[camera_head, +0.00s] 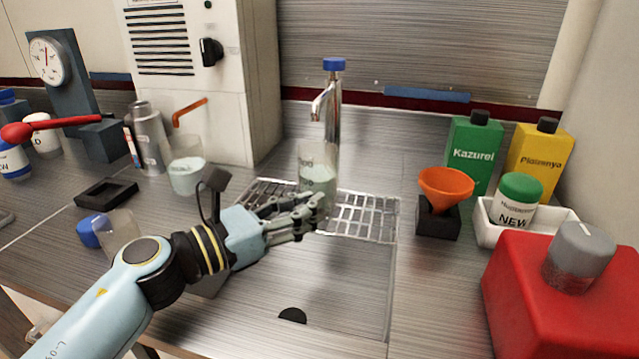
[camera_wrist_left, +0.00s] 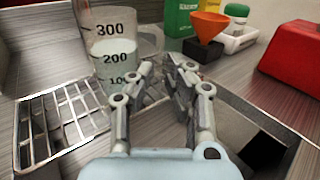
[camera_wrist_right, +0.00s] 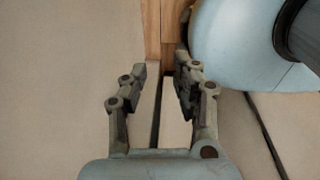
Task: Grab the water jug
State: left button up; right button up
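A clear graduated jug (camera_head: 316,172), part full of pale liquid, stands upright on the wire rack beneath the tap. It also shows in the left wrist view (camera_wrist_left: 112,50), with marks such as 200 and 300. My left gripper (camera_head: 312,212) is in front of the jug's lower part in the head view. In the left wrist view its fingers (camera_wrist_left: 165,72) are apart with nothing held between them, and the jug is left of them. I cannot tell if a finger touches it. My right gripper (camera_wrist_right: 158,82) is open and empty, away from the counter.
A metal tap (camera_head: 329,105) rises behind the jug. The rack (camera_head: 365,215) spans the sink (camera_head: 300,285). An orange funnel (camera_head: 446,188), green bottle (camera_head: 474,150) and red container (camera_head: 555,295) stand right. Another beaker (camera_head: 186,172) is left.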

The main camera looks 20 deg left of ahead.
aim_at(322, 184)
pick_arm(q)
jog(key=x, duration=0.5)
jog(key=shift+c, duration=0.5)
grip_shut()
jog(key=shift+r, duration=0.15)
